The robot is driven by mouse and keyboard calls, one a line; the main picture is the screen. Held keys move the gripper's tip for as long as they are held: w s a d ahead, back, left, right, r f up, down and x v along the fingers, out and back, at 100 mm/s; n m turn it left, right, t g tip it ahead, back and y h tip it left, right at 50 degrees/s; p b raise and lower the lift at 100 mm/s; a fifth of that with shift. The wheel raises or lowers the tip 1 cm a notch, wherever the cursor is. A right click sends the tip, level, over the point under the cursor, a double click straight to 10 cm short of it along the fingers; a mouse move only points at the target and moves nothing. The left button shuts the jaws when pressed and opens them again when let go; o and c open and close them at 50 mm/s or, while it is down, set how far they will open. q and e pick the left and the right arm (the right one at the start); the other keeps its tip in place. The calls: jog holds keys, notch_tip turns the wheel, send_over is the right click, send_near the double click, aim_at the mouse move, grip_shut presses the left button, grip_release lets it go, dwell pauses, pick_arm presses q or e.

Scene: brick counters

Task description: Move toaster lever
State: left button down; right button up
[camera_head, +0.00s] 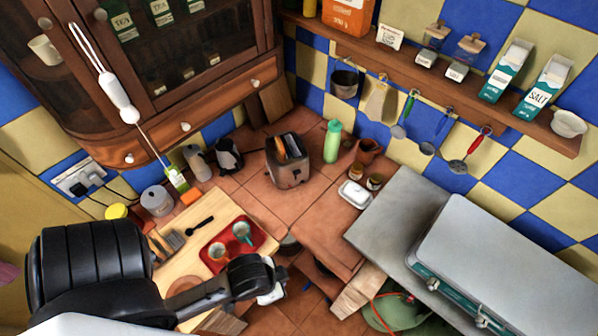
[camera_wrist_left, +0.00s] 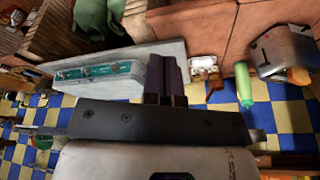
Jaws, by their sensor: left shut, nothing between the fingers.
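The metal toaster (camera_head: 289,174) stands upright on the tiled corner counter in the head view, with bread-coloured slices in its top slots. Its lever is too small to make out. The toaster also shows at the upper right of the left wrist view (camera_wrist_left: 283,50). My left gripper (camera_wrist_left: 166,78) is shut and empty, its two dark fingers together in the wrist view. In the head view my left arm comes in from the lower left and its wrist is in front of the toaster, well apart from it; its fingertips are hidden there. My right gripper is not in view.
A green bottle (camera_head: 332,141) stands just right of the toaster, a dark kettle (camera_head: 228,156) to its left. A white butter dish (camera_head: 355,194) and small jars are at right. A red tray (camera_head: 252,252) with cups lies on the wooden board. Bare tiles lie before the toaster.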

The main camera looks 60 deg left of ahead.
pick_arm(q)
jog(key=w+f+m+b, duration=0.4)
jog(key=w+f+m, duration=0.3)
jog(key=w+f, duration=0.2)
jog(key=w+a+f+m+g+b, duration=0.3)
jog(key=w+a+f+m+b, duration=0.3)
jog(key=w+a, duration=0.4)
jog(key=w+a+r+m+b, duration=0.1)
jog(key=w+a+r, duration=0.1)
jog(key=a, duration=0.6)
jog(key=w+a+r+m+y+b, duration=0.1)
jog(key=w+a, duration=0.3)
jog(key=a, duration=0.5)
jog(key=w+a+r+m+b, duration=0.2)
jog(key=w+a+r, duration=0.1)
jog(key=a, duration=0.6)
jog(key=shift+w+a+m+y, duration=0.2)
jog(key=shift+m+y, duration=0.1)
jog(key=shift+m, duration=0.1)
jog(key=shift+f+b, duration=0.2)
jog(key=shift+b, duration=0.1)
